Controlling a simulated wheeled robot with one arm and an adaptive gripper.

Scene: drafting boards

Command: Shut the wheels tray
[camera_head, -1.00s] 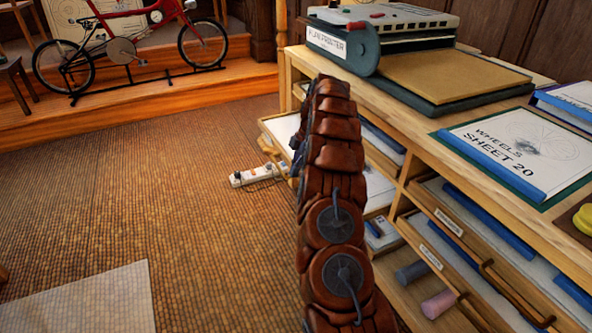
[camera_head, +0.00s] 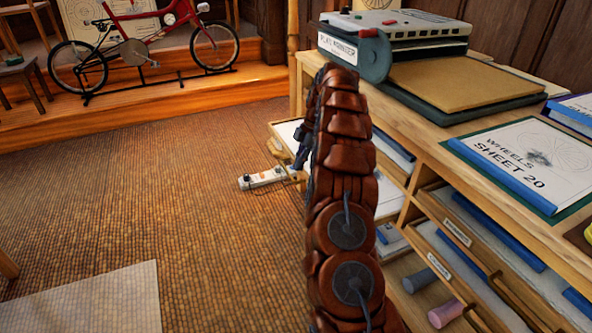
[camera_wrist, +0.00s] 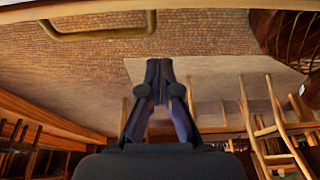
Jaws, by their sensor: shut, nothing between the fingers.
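An open tray (camera_head: 284,131) with a pale sheet inside sticks out of the left column of the wooden cabinet in the head view. No label on it can be read, so I cannot tell whether it is the wheels tray. My gripper (camera_head: 299,160) is at its front, partly hidden by my brown arm. In the wrist view my gripper (camera_wrist: 158,72) is shut and empty. A brass handle (camera_wrist: 95,34) lies beyond the fingertips to the upper left, apart from them.
Other labelled trays (camera_head: 457,232) in the right column also stand out. A WHEELS SHEET 20 pad (camera_head: 530,155) and a plan printer (camera_head: 400,45) sit on the cabinet top. A white power strip (camera_head: 262,178) lies on the floor by the open tray. The carpet to the left is mostly clear.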

